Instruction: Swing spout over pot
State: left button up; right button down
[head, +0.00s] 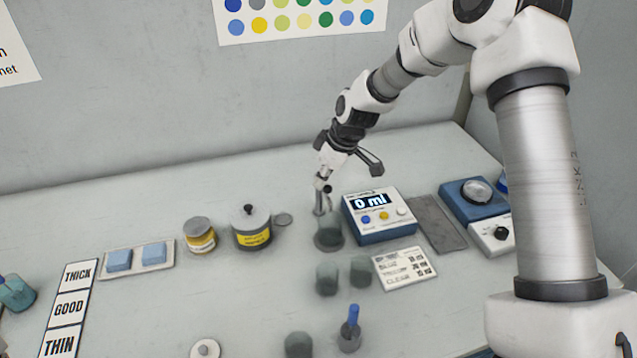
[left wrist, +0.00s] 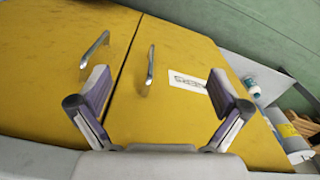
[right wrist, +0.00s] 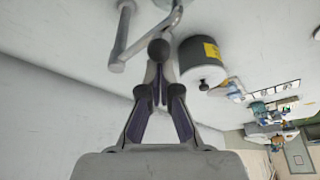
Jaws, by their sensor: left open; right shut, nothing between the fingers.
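The dark pot (head: 252,234) with a yellow label and a lid knob stands mid-table in the head view; it also shows in the right wrist view (right wrist: 203,64). The metal spout (head: 320,202) stands right of the pot, by a glass-like round vessel or base (head: 328,240). In the right wrist view, metal tubes (right wrist: 124,42) and a dark ball knob (right wrist: 158,49) show. My right gripper (right wrist: 160,72) is shut and empty, its tips at the knob; I cannot tell whether they touch. My left gripper (left wrist: 158,84) is open and empty before yellow cabinet doors.
A blue dispenser box (head: 378,216) reading 0 ml stands right of the spout. A small jar (head: 199,236) stands left of the pot. The table left of the jar holds blue blocks (head: 154,253).

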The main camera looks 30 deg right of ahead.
jog(key=v, duration=1.2)
